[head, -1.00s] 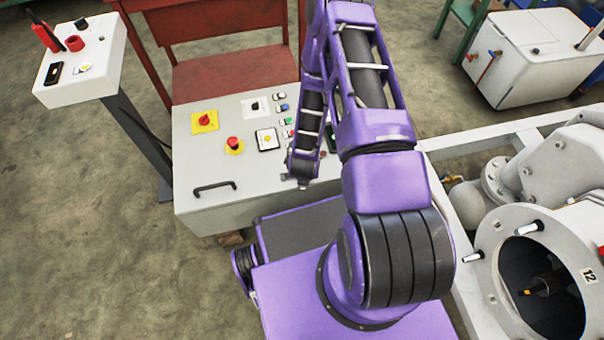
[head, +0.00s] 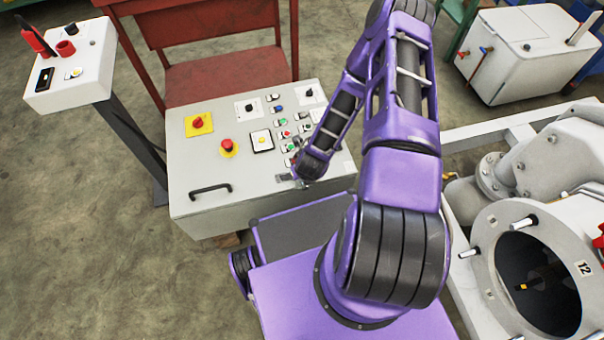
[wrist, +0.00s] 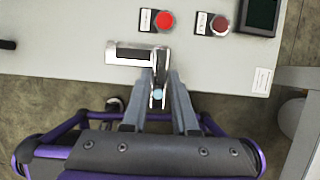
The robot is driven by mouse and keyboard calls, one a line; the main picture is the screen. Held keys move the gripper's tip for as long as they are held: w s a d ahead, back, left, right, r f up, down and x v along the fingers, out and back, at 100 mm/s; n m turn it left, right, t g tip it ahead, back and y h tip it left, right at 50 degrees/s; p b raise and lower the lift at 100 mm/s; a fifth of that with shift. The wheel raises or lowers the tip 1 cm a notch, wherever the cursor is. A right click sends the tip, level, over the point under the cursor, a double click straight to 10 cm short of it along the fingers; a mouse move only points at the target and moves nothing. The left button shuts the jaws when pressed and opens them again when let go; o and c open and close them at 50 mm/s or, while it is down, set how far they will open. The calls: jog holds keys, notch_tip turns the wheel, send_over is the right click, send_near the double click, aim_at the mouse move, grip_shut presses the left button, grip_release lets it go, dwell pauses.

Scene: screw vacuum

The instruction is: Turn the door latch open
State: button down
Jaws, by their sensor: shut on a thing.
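The door latch (wrist: 128,54) is a small L-shaped metal piece at the front edge of the grey control box's top. In the wrist view its dark-faced bar points left and its short arm runs toward me. My gripper (wrist: 158,88) reaches in from below, its two grey fingers closed around the near end of that arm. In the head view the latch (head: 284,178) shows as a small grey piece beside the end of my arm, which hides most of the gripper there.
The grey control box (head: 182,160) carries a black handle (head: 210,190), a red emergency button (head: 227,145) and several small buttons. A white pedestal panel (head: 80,88) stands at the left. A white machine with a round opening (head: 540,270) stands close at the right.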

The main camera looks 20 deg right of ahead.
jog(key=c, duration=0.7)
grip_release()
jog(key=shift+p+v, duration=2.15)
jog(key=shift+v, duration=6.55)
jog(key=b+x, duration=0.4)
jog(key=x, duration=1.3)
jog(key=shift+w+f, duration=0.1)
jog(key=shift+f, duration=0.15)
